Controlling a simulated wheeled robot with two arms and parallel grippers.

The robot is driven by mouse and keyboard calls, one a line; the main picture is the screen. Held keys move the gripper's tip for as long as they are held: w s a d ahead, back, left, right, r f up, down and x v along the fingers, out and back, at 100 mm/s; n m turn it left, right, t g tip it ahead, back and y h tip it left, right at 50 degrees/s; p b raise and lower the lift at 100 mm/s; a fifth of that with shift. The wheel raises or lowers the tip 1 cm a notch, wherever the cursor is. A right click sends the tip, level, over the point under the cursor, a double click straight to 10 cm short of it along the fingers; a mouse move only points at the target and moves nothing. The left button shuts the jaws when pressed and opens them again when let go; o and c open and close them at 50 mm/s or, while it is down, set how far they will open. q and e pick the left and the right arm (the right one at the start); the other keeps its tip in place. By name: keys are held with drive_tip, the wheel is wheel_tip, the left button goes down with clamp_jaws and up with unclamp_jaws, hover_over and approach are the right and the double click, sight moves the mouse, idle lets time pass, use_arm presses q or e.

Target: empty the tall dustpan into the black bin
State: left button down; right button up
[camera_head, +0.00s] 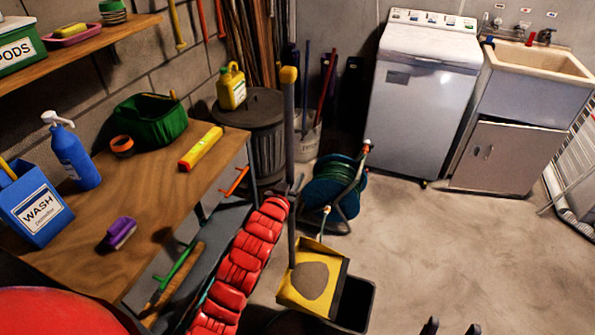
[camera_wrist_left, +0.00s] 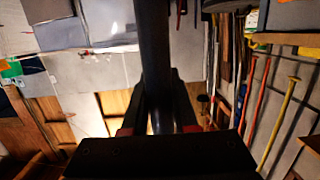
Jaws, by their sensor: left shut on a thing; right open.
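The tall dustpan has a yellow pan (camera_head: 299,294) with a grey patch of dirt (camera_head: 310,279) in it. Its long dark handle (camera_head: 291,130) rises nearly upright to a yellow top. My left gripper (camera_head: 291,191) is shut on the handle, which also runs between its fingers in the left wrist view (camera_wrist_left: 155,55). The black bin (camera_head: 356,304) stands open at the lower right of the pan. The pan's dark front edge overlaps the bin's left side in the head view; I cannot tell whether they touch. My right gripper (camera_head: 452,328) is open and empty at the bottom edge.
A wooden workbench (camera_head: 165,215) with bottles and a green basket is at left. A blue-green hose reel (camera_head: 333,187) stands behind the dustpan, near a lidded dark trash can (camera_head: 262,140). A washer (camera_head: 420,100) and sink are at the back. Floor at right is clear.

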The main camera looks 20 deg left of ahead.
use_arm(q)
drive_tip(key=shift+s+r, duration=0.2)
drive_tip(key=shift+f+b, duration=1.15)
drive_tip(key=shift+f, duration=1.1)
drive_tip(key=d+r+m+y+b, duration=0.1)
drive_tip(key=d+m+b, duration=0.5)
drive_tip(key=d+b, duration=1.1)
drive_tip(key=shift+s+d+r, duration=0.2)
drive_tip(key=shift+d+r, duration=0.35)
drive_tip(key=shift+d, duration=7.15)
